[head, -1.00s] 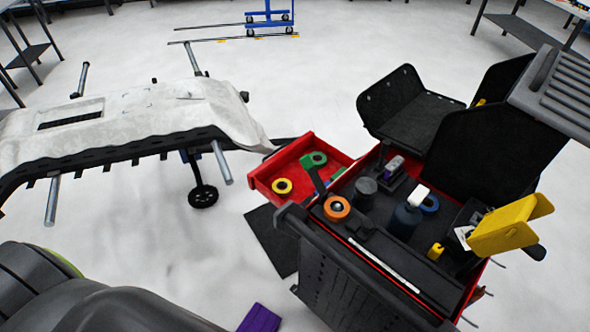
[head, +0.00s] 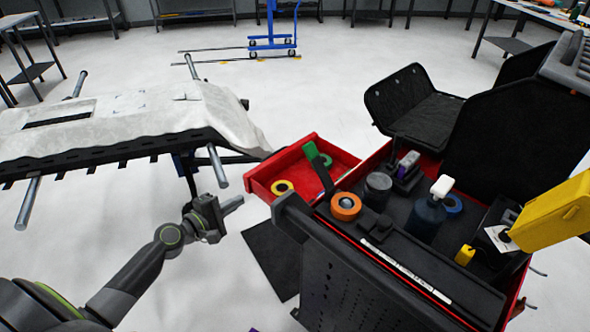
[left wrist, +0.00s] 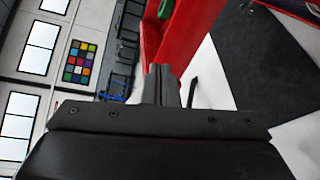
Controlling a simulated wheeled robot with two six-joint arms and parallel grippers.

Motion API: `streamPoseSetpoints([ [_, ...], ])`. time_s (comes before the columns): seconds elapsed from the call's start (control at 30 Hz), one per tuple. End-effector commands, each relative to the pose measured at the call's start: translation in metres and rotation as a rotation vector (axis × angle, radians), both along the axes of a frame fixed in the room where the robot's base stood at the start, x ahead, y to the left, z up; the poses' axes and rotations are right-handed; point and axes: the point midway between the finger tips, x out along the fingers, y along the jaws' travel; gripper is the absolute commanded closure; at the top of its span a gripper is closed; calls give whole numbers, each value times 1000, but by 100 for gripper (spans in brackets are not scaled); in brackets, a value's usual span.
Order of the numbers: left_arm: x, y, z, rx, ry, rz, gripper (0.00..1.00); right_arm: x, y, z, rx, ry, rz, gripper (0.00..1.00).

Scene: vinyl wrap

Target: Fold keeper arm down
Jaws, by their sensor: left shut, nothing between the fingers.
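A dark arm with a green tip (head: 320,168), which looks like the keeper arm, stands tilted up at the near left edge of the tool cart. Its base is beside the orange tape roll (head: 346,206). My left gripper (head: 234,206) is shut and empty, left of the cart and below the red drawer in the head view. It is clear of the dark arm. In the left wrist view its closed fingers (left wrist: 162,88) point toward the red drawer wall (left wrist: 185,40), with a green piece (left wrist: 165,9) beyond. My right gripper is not in view.
The open red drawer (head: 262,180) holds a yellow roll (head: 283,187). The cart top carries a bottle (head: 426,218) and a yellow item (head: 552,222). A covered stand (head: 130,120) is at the left. A dark mat (head: 268,258) lies on open floor.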

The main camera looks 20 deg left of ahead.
Motion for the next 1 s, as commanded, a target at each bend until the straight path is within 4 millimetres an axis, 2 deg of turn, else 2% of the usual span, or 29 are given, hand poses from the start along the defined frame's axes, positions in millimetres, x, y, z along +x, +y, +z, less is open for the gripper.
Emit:
streamPoseSetpoints([
  [0.03,4,-9,13,-72,-36,-31,100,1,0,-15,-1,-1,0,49],
  [0.2,3,-37,68,-304,-99,-136,100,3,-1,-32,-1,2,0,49],
  [0.3,-2,-50,91,-401,-114,-189,100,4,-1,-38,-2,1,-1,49],
  [0.4,-6,-59,106,-466,-119,-228,100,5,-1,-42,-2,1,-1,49],
  [0.57,-9,-64,116,-506,-121,-254,100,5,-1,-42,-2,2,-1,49],
  [1.0,-5,-66,119,-510,-123,-253,100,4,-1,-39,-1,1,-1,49],
])
